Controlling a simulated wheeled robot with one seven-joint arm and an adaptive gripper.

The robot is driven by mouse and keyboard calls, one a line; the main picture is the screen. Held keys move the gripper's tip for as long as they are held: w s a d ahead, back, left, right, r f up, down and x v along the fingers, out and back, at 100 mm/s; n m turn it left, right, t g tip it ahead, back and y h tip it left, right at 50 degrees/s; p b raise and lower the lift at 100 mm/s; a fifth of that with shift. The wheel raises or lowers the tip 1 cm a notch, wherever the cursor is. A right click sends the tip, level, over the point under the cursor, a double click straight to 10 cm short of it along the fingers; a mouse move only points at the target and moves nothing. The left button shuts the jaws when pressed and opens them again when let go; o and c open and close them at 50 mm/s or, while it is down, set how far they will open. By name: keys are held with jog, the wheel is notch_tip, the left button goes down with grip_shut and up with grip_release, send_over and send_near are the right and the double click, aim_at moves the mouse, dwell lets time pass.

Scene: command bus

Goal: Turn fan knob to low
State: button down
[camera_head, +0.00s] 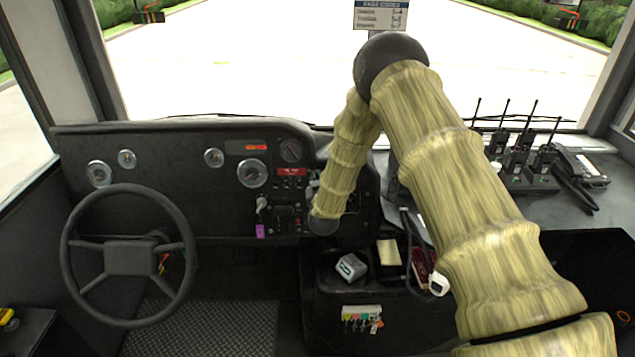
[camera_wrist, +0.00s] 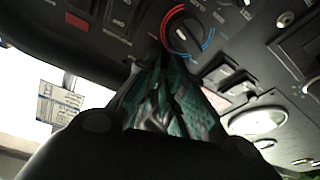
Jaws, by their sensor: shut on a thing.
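In the wrist view, a round black knob (camera_wrist: 186,36) with a white pointer mark sits on the dark dash panel. A red arc curves along its left and top, and a blue arc along its right. The frames do not confirm that it is the fan knob. My gripper (camera_wrist: 168,56), with dark and teal fingers, reaches up to the knob's lower left edge. The exact contact is hidden.
In the head view, the steering wheel (camera_head: 128,258) is at left and radios (camera_head: 522,158) stand at right. A grey box (camera_head: 351,267) sits below the dash.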

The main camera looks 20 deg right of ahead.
jog(key=c, duration=1.8)
grip_release()
jog(key=shift+s, duration=0.1)
jog(key=v, duration=1.1)
jog(key=shift+s+r, duration=0.1)
jog(key=shift+s, duration=0.3)
